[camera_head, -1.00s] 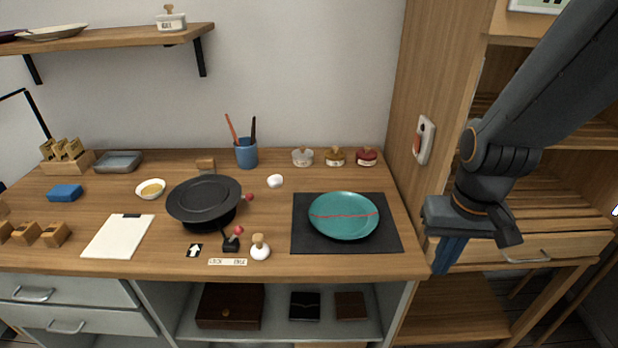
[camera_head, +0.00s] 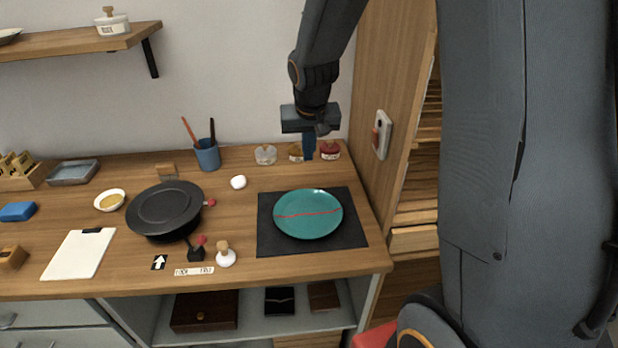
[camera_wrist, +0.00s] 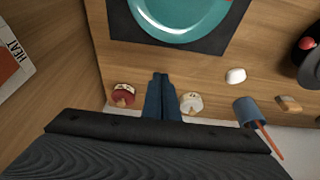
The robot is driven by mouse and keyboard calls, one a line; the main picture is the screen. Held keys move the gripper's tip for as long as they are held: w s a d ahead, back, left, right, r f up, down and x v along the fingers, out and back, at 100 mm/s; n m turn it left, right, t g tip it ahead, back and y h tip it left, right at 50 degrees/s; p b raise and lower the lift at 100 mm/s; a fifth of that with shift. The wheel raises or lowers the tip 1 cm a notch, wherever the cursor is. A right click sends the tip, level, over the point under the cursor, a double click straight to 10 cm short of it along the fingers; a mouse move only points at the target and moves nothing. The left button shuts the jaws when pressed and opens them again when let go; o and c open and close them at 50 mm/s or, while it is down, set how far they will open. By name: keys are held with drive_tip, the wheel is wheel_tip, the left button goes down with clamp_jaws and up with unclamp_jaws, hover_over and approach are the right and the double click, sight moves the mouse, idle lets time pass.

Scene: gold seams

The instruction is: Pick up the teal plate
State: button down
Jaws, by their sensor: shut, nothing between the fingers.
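The teal plate (camera_head: 309,222) lies on a black mat (camera_head: 350,241) at the right of the wooden bench, with a thin red line across it. In the wrist view the plate (camera_wrist: 183,22) shows in part at the top, cut off by the frame edge. My gripper (camera_head: 309,156) is above the back of the bench, behind the plate and apart from it. Its blue fingers are together and hold nothing; they also show in the wrist view (camera_wrist: 160,78).
Small lidded jars stand at the back, including a red jar (camera_head: 330,150) and a clear jar (camera_head: 265,155) beside my fingers. A blue cup (camera_head: 207,156) holds sticks. A black round turntable (camera_head: 164,208) is left of the mat. A wooden cabinet side (camera_head: 377,95) rises at the right.

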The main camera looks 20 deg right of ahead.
drive_tip(key=p+x, duration=0.1)
drive_tip(key=x, duration=0.8)
drive_tip(key=shift+f, duration=0.3)
drive_tip(key=shift+s+a+r, duration=0.1)
drive_tip(key=shift+s+a, duration=0.1)
drive_tip(key=shift+s, duration=0.95)
drive_tip(key=shift+s+a, duration=0.15)
drive_tip(key=shift+s, duration=0.7)
